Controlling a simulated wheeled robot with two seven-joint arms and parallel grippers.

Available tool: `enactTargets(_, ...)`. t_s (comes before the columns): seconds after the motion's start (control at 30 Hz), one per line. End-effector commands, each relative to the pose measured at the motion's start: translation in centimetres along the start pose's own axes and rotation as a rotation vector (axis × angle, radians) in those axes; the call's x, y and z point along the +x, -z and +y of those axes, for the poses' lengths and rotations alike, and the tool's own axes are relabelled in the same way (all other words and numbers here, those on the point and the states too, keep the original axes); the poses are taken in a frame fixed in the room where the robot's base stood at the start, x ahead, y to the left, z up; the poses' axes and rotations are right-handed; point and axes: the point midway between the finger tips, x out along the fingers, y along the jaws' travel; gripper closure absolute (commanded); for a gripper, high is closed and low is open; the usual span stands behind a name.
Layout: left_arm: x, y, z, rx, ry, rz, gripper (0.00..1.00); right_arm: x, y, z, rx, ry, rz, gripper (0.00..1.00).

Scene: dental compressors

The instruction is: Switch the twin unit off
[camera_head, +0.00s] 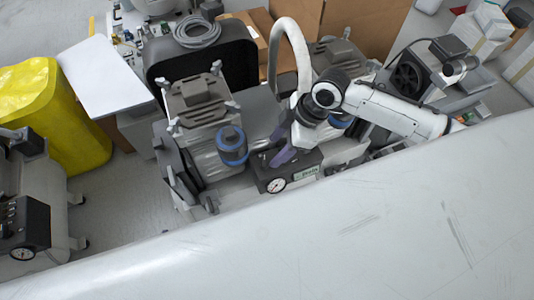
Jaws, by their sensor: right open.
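The twin unit (205,110) stands in the middle, with a grey motor head at its left and another (335,55) partly behind my right arm. Its dark control box (290,172) faces the front, with a round white gauge and a green label. My right gripper (275,150) reaches in from the right and is open and empty. Its dark fingers are over the back top edge of the control box. I cannot tell whether they touch it. The switch itself is not clearly visible. My left gripper is out of view.
A large pale scratched surface (300,255) crosses the foreground. A white curved hose (290,45) rises close behind my right gripper. Another compressor with a gauge (22,225) is at far left, near a yellow bag (55,115). Cardboard boxes (360,40) stand behind.

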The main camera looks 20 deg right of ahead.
Motion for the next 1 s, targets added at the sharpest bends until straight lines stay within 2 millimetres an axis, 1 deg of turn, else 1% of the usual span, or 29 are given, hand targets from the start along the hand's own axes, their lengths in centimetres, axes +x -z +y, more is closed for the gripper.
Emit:
enactTargets(0.03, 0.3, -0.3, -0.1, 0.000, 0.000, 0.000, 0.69, 1.3, -0.1, -0.1, 0.001, 0.002, 0.000, 0.48)
enactTargets(0.1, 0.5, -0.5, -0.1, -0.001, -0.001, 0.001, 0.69, 2.7, 0.0, -0.1, 0.002, 0.002, 0.001, 0.48)
enactTargets(0.2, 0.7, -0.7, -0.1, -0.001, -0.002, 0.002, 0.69, 4.4, 0.0, -0.1, 0.000, 0.001, 0.000, 0.48)
enactTargets(0.3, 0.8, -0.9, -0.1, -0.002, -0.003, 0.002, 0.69, 5.7, 0.0, 0.0, 0.000, 0.001, 0.002, 0.48)
enactTargets(0.4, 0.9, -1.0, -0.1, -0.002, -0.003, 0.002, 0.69, 6.5, 0.0, 0.0, 0.000, 0.000, 0.001, 0.48)
enactTargets(0.5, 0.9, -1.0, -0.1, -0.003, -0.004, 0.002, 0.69, 7.0, 0.0, 0.0, -0.001, -0.001, 0.000, 0.48)
enactTargets(0.77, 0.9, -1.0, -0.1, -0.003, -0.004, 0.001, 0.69, 7.0, 0.0, 0.0, -0.001, -0.001, 0.001, 0.48)
enactTargets(0.87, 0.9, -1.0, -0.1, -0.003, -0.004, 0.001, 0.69, 7.0, 0.0, 0.0, -0.001, -0.001, 0.001, 0.64)
enactTargets(1.0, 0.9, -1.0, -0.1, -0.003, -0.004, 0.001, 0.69, 7.0, 0.0, 0.0, -0.001, -0.001, 0.001, 0.87)
